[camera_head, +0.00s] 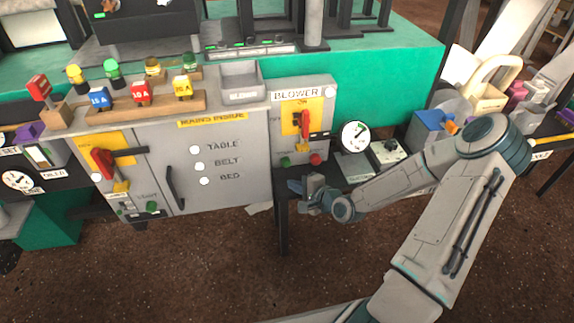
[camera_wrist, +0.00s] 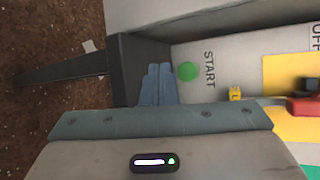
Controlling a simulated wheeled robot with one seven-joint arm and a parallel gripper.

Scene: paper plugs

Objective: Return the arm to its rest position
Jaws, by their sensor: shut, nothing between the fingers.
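My arm (camera_head: 440,220) reaches from the lower right of the head view, bends at a high elbow, and comes back left toward the machine front. My gripper (camera_head: 294,187) is below and in front of the blower panel (camera_head: 291,92), close to a dark table leg. In the wrist view the two blue-grey fingers (camera_wrist: 158,84) are together with nothing between them. They point toward the edge of a light panel with a green START button (camera_wrist: 188,71). I cannot tell the exact gap between the fingertips and the panel.
A grey cabinet (camera_head: 222,190) with a dark handle stands left of my gripper. A round gauge (camera_head: 355,136) and a small box (camera_head: 386,152) sit near my forearm. A blue box (camera_head: 432,122) and clutter are by my elbow. The brown floor (camera_head: 180,270) below is open.

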